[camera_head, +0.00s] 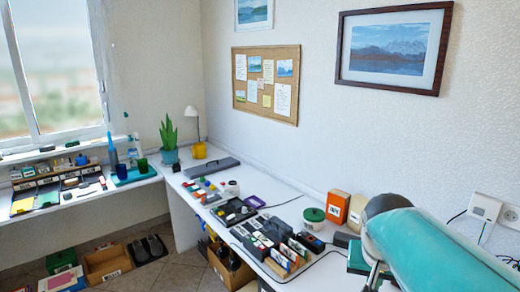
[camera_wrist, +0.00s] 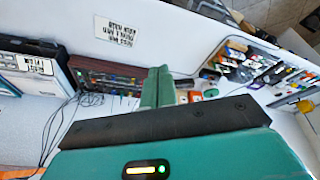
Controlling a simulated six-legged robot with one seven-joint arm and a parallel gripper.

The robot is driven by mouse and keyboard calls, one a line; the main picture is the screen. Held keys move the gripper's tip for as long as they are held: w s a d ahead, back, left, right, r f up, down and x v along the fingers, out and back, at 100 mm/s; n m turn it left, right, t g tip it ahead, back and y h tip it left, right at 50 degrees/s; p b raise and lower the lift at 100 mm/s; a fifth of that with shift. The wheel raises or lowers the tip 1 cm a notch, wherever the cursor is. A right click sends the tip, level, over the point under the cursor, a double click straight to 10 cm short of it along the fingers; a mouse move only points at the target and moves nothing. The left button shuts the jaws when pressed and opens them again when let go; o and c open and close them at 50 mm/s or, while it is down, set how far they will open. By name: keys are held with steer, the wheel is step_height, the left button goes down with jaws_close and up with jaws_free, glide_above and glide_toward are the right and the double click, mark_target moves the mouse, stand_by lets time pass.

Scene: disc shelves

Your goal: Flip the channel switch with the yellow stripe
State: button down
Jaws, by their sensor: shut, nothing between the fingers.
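In the wrist view a long dark red-brown unit (camera_wrist: 108,84) stands on the white desk, left of my gripper. Its face carries a row of small coloured parts. They are too small to tell which are switches or which one has a yellow stripe. My gripper (camera_wrist: 158,74) shows as two teal fingers pressed together, with nothing between them. It points toward the desk near the right end of the unit; I cannot tell whether it touches anything.
In the wrist view dark cables (camera_wrist: 52,130) lie on the desk at left, near a white-fronted box (camera_wrist: 35,65). A printed sign (camera_wrist: 120,32) is on the wall. In the head view the desk holds an orange box (camera_head: 338,207), a green-lidded tub (camera_head: 313,217) and several small items.

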steer(key=s+a+f+n+t+y, duration=0.1)
steer(key=s+a+n+t+y, duration=0.1)
steer(key=s+a+n, duration=0.2)
steer(key=s+a, duration=0.3)
steer(key=s, duration=0.3)
steer(key=shift+s+a+f, duration=0.2)
steer(key=shift+s+f, duration=0.05)
steer(key=shift+s, duration=0.15)
